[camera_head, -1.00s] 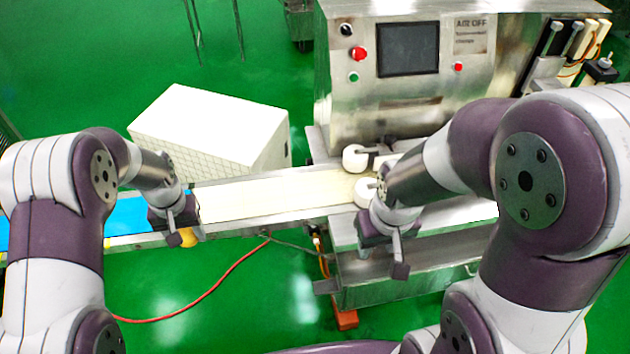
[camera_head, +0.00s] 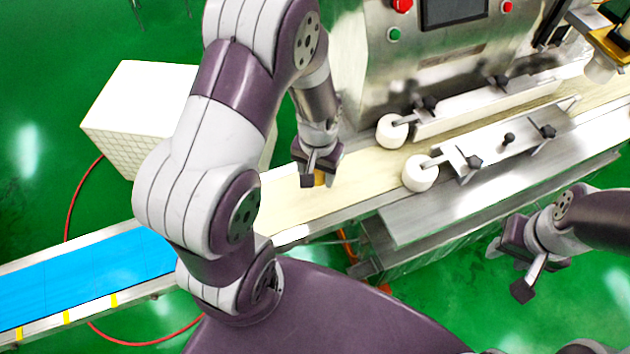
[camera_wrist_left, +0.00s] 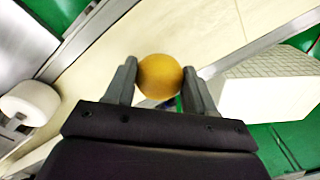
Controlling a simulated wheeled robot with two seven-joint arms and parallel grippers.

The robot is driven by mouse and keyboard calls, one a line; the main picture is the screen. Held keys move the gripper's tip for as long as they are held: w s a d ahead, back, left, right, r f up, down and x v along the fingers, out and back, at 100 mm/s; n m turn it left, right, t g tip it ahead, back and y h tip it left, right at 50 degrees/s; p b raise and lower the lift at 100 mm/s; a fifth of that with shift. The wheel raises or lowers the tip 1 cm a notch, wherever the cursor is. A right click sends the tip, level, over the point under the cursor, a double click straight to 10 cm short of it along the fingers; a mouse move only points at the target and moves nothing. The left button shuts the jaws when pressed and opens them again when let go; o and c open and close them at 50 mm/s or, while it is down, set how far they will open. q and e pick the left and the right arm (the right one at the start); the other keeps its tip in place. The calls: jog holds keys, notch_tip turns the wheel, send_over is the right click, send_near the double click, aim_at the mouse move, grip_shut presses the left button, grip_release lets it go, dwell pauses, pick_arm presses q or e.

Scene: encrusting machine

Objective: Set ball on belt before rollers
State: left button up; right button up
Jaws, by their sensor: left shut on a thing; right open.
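A yellow-orange ball (camera_wrist_left: 160,76) sits between the two fingers of my left gripper (camera_wrist_left: 160,84) in the left wrist view. In the head view my left gripper (camera_head: 320,181) is shut on the ball, which shows only in part, over the cream belt (camera_head: 350,180). I cannot tell whether the ball touches the belt. Two white rollers stand to the right of it, a back roller (camera_head: 391,131) and a front roller (camera_head: 420,173). My right gripper (camera_head: 508,270) is open and empty, in front of the machine and off the belt.
The steel machine (camera_head: 450,55) stands behind the belt, with guide rails beyond the rollers. A blue belt (camera_head: 90,272) lies at the left. A white box (camera_head: 140,100) stands on the green floor behind the conveyor. A red cable lies on the floor.

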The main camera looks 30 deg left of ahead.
aim_at(313, 191)
pick_arm(q)
jog(key=shift+s+a+f, duration=0.15)
jog(key=shift+s+f, duration=0.15)
jog(key=shift+f, duration=0.05)
jog(key=f, duration=0.4)
jog(key=shift+w+a, duration=0.15)
jog(key=shift+a, duration=0.1)
jog(key=shift+d, duration=0.1)
jog(key=o, duration=1.1)
jog(key=shift+f, duration=0.1)
jog(key=shift+c, duration=0.2)
